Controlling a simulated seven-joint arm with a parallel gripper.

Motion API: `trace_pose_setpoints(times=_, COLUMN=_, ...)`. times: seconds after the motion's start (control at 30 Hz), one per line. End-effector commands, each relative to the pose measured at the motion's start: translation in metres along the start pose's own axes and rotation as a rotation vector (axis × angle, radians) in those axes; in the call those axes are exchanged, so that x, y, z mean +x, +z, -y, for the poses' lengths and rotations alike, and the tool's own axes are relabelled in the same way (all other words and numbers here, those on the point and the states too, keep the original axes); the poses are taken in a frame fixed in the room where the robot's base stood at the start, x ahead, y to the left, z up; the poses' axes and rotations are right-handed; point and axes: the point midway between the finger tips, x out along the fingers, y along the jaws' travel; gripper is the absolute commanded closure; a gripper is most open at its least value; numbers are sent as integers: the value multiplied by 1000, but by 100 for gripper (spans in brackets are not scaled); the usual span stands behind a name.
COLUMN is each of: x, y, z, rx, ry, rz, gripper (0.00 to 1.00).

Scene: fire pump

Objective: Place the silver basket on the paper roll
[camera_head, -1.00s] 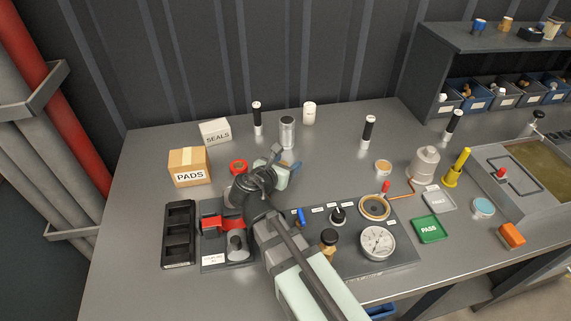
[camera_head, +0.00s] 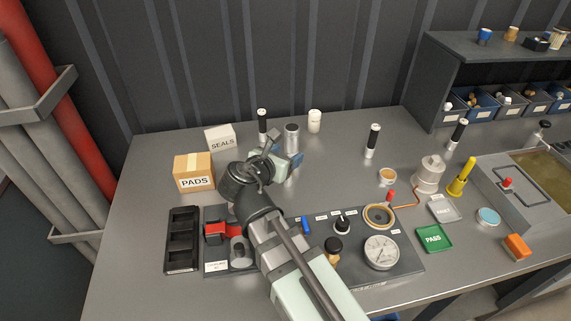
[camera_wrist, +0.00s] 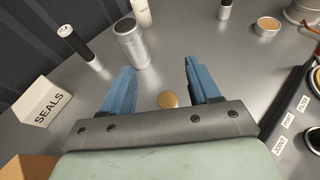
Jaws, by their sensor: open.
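The silver basket looks to be the upright silver cylinder (camera_head: 292,136) at the back middle of the bench; it also shows in the wrist view (camera_wrist: 131,44), just beyond the left fingertip. The paper roll looks to be the short white cylinder (camera_head: 314,121) standing behind and right of it, cut by the top edge in the wrist view (camera_wrist: 142,12). My gripper (camera_head: 286,153) is in front of the silver cylinder. In the wrist view its blue fingers (camera_wrist: 160,76) are wide apart with nothing held. A small tan disc (camera_wrist: 168,100) shows below between them.
A black-and-white cylinder (camera_head: 262,122) stands left of the silver one, with the SEALS box (camera_head: 220,139) and PADS box (camera_head: 194,173) farther left. Another black-and-white cylinder (camera_head: 373,140) stands right. A gauge panel (camera_head: 410,258) lies in front. Bench between is clear.

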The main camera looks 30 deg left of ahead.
Motion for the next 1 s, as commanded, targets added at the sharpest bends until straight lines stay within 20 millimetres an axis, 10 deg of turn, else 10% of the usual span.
trace_pose_setpoints(times=0.57, x=7, y=4, z=7, rx=6, ry=-14, rz=0, gripper=39)
trace_pose_setpoints(times=1.0, x=52, y=87, z=61, rx=131, ry=-114, rz=42, gripper=39)
